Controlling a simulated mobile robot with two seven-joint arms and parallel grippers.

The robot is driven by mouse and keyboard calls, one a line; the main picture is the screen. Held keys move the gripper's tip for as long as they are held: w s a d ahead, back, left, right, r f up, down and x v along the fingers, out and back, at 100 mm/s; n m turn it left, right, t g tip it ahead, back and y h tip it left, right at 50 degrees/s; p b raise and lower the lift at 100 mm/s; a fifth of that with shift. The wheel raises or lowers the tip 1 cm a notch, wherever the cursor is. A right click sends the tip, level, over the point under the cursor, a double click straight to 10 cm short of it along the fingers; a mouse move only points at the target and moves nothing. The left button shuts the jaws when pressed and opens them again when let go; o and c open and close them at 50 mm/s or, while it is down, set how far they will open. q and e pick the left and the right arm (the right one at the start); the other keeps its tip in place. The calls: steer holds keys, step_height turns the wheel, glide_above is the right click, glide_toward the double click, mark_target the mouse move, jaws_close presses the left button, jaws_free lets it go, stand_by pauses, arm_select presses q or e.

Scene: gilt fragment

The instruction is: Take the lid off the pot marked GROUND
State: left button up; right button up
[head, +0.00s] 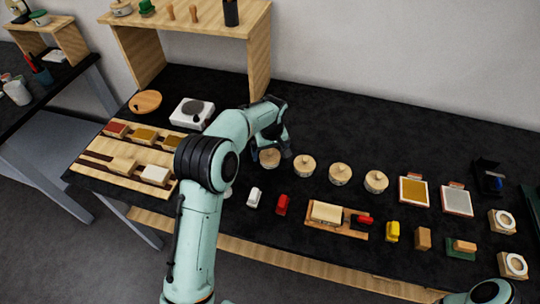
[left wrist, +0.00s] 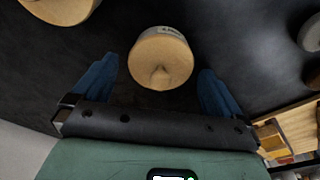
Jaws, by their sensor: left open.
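Four round pots with pale wooden knobbed lids stand in a row on the black bench. They are the leftmost pot (head: 270,159), the second (head: 304,166), the third (head: 341,173) and the rightmost (head: 376,181). Their markings are too small to read, so I cannot tell which says GROUND. My left gripper (head: 271,151) is open at the leftmost pot. In the left wrist view, a lidded pot (left wrist: 161,60) lies between the blue fingers (left wrist: 157,72), apart from both. Its label is partly visible but unreadable. My right gripper is out of view.
Another lidded pot (left wrist: 62,8) is close by in the left wrist view. A wooden shelf (head: 190,24) stands behind; bare bench lies behind the pots.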

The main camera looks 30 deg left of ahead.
arm_select(q)
steer(key=c, duration=1)
steer(key=shift+r, duration=0.1)
